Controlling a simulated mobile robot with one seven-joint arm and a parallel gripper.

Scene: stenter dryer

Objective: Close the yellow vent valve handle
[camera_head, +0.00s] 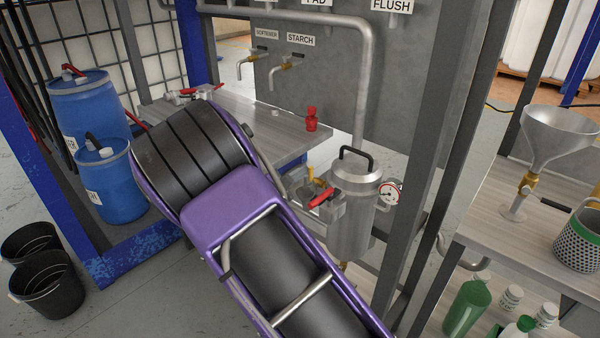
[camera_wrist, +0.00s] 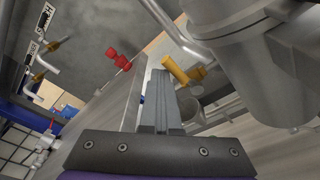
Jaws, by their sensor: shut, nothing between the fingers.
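The yellow vent valve handle (camera_wrist: 176,70) shows in the wrist view, beside the metal pipe and vessel. In the head view a small yellow part (camera_head: 318,182) shows beside the vessel, close to a red lever (camera_head: 322,197) that partly covers it. My gripper (camera_wrist: 159,73) is shut and empty in the wrist view, with its fingertips just left of the yellow handle. I cannot tell whether they touch it. In the head view my purple arm hides most of the gripper.
The metal vessel (camera_head: 352,215) has a black top handle and a gauge (camera_head: 389,194). Grey posts stand right of the vessel. Blue drums (camera_head: 88,105) are at left.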

